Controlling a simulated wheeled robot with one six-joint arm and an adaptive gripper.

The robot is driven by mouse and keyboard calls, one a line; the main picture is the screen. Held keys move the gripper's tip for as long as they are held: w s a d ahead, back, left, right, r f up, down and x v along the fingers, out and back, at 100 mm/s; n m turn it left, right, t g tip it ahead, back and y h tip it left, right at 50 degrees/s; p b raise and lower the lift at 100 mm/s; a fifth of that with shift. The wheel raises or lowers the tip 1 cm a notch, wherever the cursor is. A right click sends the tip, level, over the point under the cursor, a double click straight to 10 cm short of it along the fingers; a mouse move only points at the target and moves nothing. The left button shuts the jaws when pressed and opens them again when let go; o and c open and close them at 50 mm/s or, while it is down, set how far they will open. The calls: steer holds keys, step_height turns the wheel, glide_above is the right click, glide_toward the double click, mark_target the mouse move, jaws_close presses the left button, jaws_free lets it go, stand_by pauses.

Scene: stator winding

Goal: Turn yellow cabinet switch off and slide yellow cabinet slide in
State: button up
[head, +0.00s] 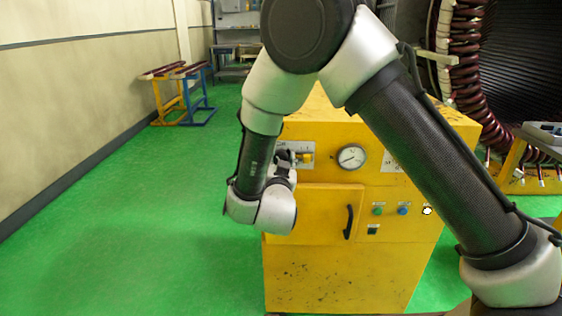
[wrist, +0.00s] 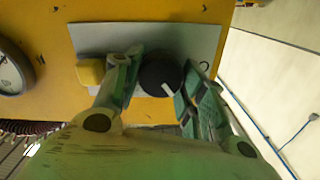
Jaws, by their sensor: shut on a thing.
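The yellow cabinet (head: 330,270) stands in the middle of the head view. In the wrist view a round black switch knob (wrist: 158,78) with a white mark sits on a grey plate (wrist: 180,40) on its face. My gripper (wrist: 163,72) has one green-padded finger on each side of the knob and is shut on it. A small yellow block (wrist: 90,72), seemingly the slide, is beside the left finger; it also shows in the head view (head: 305,157). In the head view my gripper (head: 284,158) is at the cabinet's upper left, partly hidden by my arm, and the knob cannot be made out.
A round gauge (head: 352,157) is right of the plate. Below are a black door handle (head: 348,221) and green (head: 378,211) and blue (head: 403,211) buttons. A large coil assembly (head: 465,70) stands behind at right.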

steer(key=n, duration=1)
steer(key=shift+a+f+n, duration=0.1)
steer(key=shift+n, duration=0.5)
steer(key=o, duration=1)
steer(key=shift+s, duration=0.1)
steer(key=s, duration=1.2)
steer(key=shift+a, duration=0.2)
